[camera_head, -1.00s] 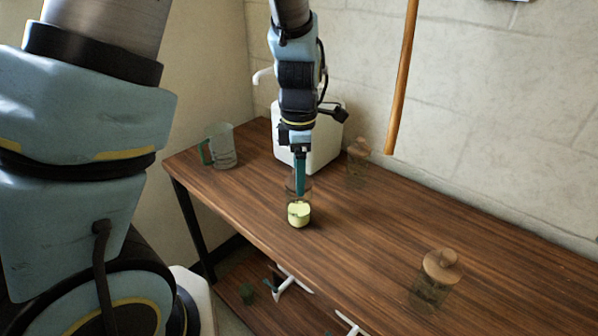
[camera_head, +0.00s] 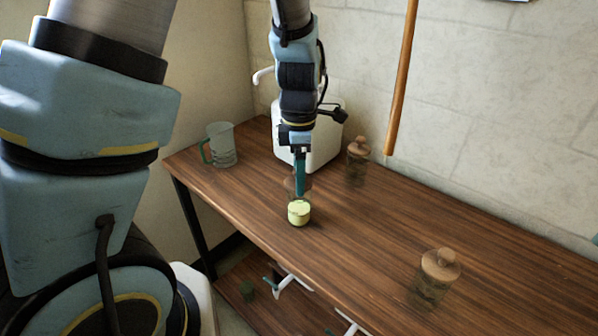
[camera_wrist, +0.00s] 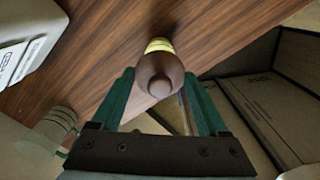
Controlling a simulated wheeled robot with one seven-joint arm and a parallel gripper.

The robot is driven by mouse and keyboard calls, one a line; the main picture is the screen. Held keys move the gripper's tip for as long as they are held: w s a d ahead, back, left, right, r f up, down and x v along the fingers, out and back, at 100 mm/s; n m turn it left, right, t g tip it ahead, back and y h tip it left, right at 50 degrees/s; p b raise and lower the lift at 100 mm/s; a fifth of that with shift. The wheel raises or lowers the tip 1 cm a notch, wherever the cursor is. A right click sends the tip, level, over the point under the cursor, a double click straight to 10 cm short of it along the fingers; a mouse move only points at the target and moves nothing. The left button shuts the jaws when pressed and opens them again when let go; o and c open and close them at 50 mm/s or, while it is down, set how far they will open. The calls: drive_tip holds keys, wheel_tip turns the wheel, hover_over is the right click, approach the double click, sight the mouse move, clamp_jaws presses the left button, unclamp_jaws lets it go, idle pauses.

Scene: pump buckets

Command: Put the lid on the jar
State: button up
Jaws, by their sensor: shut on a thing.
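The jar (camera_head: 299,213), with pale yellow contents, stands upright near the table's front edge; its clear glass is hard to make out. A brown round lid (camera_head: 289,184) with a knob shows just above the yellow part. In the wrist view the lid (camera_wrist: 161,66) is between my green fingers and covers most of the jar, leaving a yellow strip (camera_wrist: 158,45) visible. My gripper (camera_head: 300,192) points down over the jar and is shut on the lid. I cannot tell whether the lid touches the jar's rim.
A lidded glass jar (camera_head: 357,165) stands by the wall, another (camera_head: 435,275) at the right front. A green-handled clear jug (camera_head: 220,147) and a white container (camera_head: 323,140) stand at the back left. A wooden pole (camera_head: 402,80) hangs near the wall. The tabletop (camera_head: 380,235) between is clear.

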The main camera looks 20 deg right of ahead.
idle(0.3)
drive_tip(key=o, duration=1.2)
drive_tip(key=shift+r, duration=0.1)
drive_tip(key=shift+r+p, duration=3.45)
drive_tip(key=shift+p, duration=0.45)
drive_tip(key=shift+f, duration=0.1)
clamp_jaws()
